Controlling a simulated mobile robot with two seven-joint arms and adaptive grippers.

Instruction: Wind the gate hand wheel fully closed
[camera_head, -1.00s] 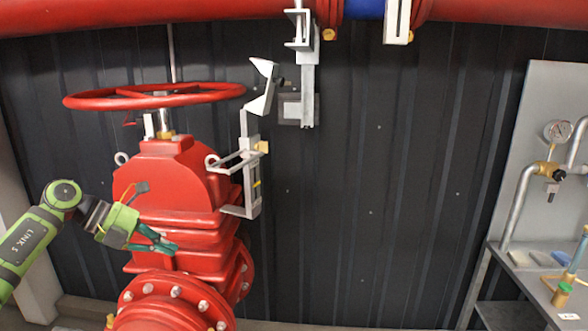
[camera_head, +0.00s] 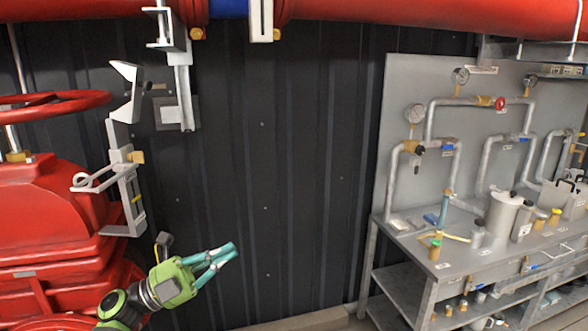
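The red gate hand wheel (camera_head: 97,99) is at the left edge of the head view, with only its right part in the picture. It lies flat above the red valve body (camera_head: 50,205) on an upright stem. My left gripper (camera_head: 233,251) is low in the view, right of the valve body and well below the wheel, apart from both. Its teal fingers meet or nearly meet at the tips, with nothing between them. My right gripper is not in view.
A grey bracket (camera_head: 130,190) stands at the valve's right side, between wheel and open space. A red pipe (camera_head: 380,12) crosses the top. A workbench (camera_head: 460,258) with gauges and pots is at the right. The dark wall (camera_head: 290,150) between is clear.

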